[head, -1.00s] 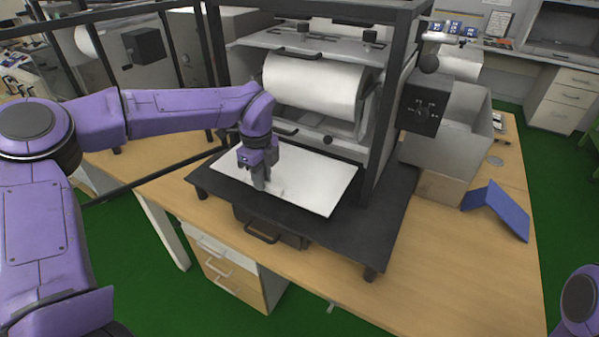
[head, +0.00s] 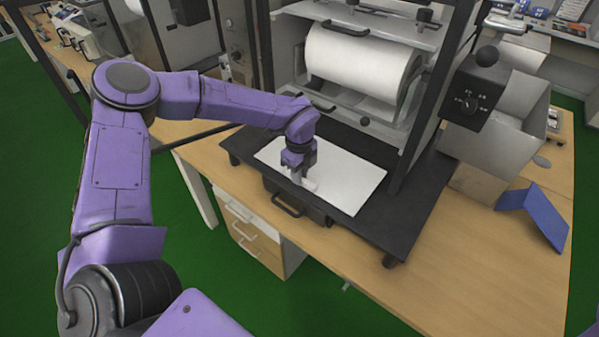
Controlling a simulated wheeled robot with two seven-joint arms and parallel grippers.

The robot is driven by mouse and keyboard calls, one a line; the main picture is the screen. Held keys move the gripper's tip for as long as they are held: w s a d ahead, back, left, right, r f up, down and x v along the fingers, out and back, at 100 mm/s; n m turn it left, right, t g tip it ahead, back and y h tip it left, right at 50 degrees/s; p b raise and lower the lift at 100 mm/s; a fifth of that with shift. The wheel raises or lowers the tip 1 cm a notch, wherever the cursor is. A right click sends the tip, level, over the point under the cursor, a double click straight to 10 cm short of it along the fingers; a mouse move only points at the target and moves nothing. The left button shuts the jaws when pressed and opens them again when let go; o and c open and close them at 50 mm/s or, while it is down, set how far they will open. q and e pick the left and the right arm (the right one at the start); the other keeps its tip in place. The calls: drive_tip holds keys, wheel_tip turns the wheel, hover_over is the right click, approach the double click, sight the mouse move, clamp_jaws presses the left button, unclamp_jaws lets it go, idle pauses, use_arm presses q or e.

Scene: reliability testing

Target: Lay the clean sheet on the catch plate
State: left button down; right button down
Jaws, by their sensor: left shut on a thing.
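The clean sheet (head: 350,184) is a white rectangle. It lies flat, or nearly flat, over the black catch plate (head: 412,218) in front of the roller machine. I cannot tell whether all of it touches the plate. My left gripper (head: 304,184) points down at the sheet's near left part and is shut on it. The fingertips and the gripped edge are small and partly hidden by the gripper body. My right gripper is out of view.
A machine with a large white roll (head: 358,66) and dark posts stands behind the plate. A grey open box (head: 490,150) and a blue folded panel (head: 537,213) are on the right. The wooden table (head: 450,270) is clear at the front right.

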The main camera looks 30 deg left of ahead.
use_arm(q)
drive_tip(key=shift+f, duration=0.2)
drive_tip(key=c, duration=1.1)
unclamp_jaws()
drive_tip(key=shift+w, duration=0.15)
drive_tip(key=shift+r, duration=0.45)
wheel_tip(320, 180, up, 12)
drive_tip(key=b, duration=0.1)
drive_tip(key=shift+f+b, duration=0.25)
drive_tip(key=shift+b, duration=0.1)
